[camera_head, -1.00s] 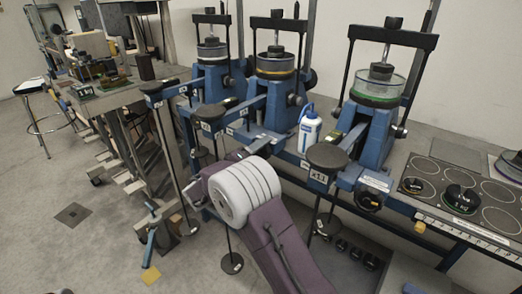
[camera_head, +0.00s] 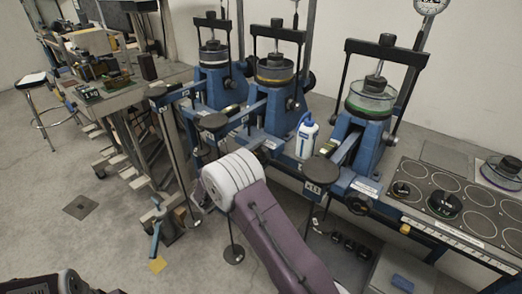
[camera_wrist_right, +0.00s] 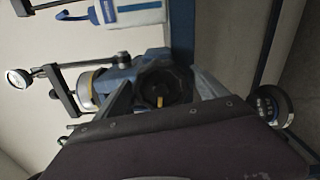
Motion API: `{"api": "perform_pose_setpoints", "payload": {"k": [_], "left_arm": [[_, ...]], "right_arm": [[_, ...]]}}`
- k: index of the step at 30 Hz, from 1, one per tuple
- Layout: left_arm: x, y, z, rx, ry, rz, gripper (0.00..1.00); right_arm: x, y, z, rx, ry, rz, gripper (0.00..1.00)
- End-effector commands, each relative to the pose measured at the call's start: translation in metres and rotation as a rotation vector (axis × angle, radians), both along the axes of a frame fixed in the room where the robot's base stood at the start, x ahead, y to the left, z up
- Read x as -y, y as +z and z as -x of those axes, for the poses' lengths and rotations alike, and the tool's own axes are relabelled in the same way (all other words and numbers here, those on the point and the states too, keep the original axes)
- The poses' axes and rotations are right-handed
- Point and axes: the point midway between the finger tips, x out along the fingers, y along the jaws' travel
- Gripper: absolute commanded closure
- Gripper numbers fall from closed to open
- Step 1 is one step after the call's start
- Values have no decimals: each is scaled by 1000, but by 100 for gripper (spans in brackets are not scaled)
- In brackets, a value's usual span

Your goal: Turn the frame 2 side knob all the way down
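Three blue lever frames stand in a row along the bench in the head view; the middle one (camera_head: 268,108) is behind my right wrist. My right gripper's fingers are hidden by that wrist in the head view. In the right wrist view my right gripper (camera_wrist_right: 163,88) has its fingers apart, one on each side of a dark, faceted round knob (camera_wrist_right: 160,88) with a small yellow mark. I cannot tell whether the fingers touch it. This knob is hidden in the head view. Part of my left arm shows dark at the bottom left; its fingers cannot be made out.
A white and blue bottle (camera_head: 306,136) stands between the middle and right frames. The right frame (camera_head: 366,140) has a dark front knob (camera_head: 358,204). A round dark pad (camera_head: 319,170) stands near my right forearm. A bench top with ringed circles (camera_head: 481,201) lies at right.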

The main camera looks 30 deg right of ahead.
Motion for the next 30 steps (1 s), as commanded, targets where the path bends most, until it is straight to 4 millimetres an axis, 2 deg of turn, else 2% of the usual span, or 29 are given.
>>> {"api": "perform_pose_setpoints", "payload": {"k": [8, 18, 21, 30], "left_arm": [[0, -3, 0, -1, 0, 0, 31], [0, -13, 0, -1, 0, 0, 31], [0, -14, 0, -1, 0, 0, 31], [0, -13, 0, 0, 0, 0, 31]], "right_arm": [[-3, -2, 1, 1, 2, -2, 18], [-48, -3, 19, 1, 5, -2, 18], [-55, -2, 22, 1, 2, -2, 18], [-56, -2, 23, 1, 1, -2, 18]]}}
